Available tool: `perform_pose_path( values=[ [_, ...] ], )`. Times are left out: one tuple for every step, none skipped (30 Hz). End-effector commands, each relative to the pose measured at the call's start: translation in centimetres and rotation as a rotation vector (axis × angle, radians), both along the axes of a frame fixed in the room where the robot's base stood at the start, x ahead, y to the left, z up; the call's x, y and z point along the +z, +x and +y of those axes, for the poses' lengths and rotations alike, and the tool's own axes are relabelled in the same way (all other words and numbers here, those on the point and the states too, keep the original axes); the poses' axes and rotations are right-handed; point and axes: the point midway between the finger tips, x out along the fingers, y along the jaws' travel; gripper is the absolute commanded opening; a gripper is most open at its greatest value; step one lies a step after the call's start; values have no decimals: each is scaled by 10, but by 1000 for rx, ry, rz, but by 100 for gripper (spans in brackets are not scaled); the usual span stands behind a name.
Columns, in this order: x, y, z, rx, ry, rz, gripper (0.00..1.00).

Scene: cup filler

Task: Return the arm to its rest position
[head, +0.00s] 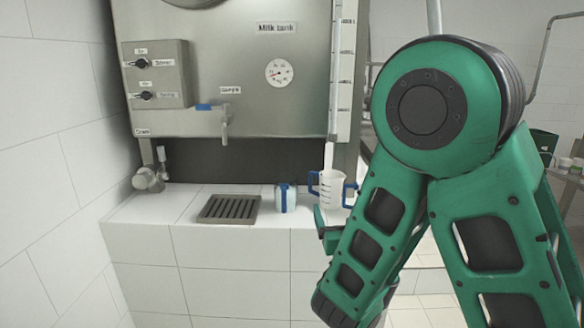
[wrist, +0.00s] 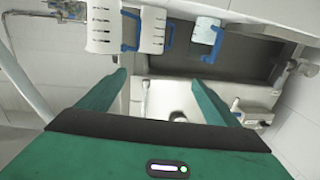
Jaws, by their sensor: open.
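My green arm (head: 431,113) fills the right of the head view, bent at a large round joint. My gripper (head: 322,222) is low in front of the counter edge, partly hidden behind my own arm. In the wrist view, its two green fingers (wrist: 160,82) stand wide apart with nothing held between them. A white measuring jug (head: 332,189) with blue handles stands on the counter just beyond the gripper. Whether they touch is hard to tell in the head view; the wrist view shows white, blue-handled vessels beyond the fingertips.
A small white-and-blue container (head: 285,198) stands left of the jug, beside a drain grate (head: 229,209). The steel milk tank (head: 236,70) with its tap (head: 225,124) rises behind. A tiled wall (head: 60,150) bounds the left. A shelf (head: 567,178) stands far right.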

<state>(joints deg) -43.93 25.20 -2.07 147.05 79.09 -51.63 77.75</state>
Motion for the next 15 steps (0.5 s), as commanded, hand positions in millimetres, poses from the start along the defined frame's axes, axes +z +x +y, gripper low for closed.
perform_pose_path(
  values=[
    [3, 2, -17, -43, 3, 3, 85],
    [5, 3, -29, -75, 4, 8, 85],
    [5, 4, -44, -115, 5, 16, 85],
    [6, 5, -59, -153, 7, 24, 85],
    [7, 5, -73, -189, 8, 33, 85],
    [7, 4, -96, -248, 11, 50, 85],
    [7, 2, -114, -296, 13, 66, 85],
    [7, 0, -134, -347, 17, 83, 85],
    [5, -5, -160, -415, 22, 112, 85],
    [3, -10, -179, -465, 26, 139, 85],
    [0, -16, -198, -514, 31, 166, 85],
    [-3, -26, -223, -579, 38, 208, 85],
    [-7, -35, -240, -627, 45, 242, 85],
    [-11, -44, -258, -674, 52, 280, 85],
    [-17, -59, -279, -734, 65, 335, 85]
  ],
)
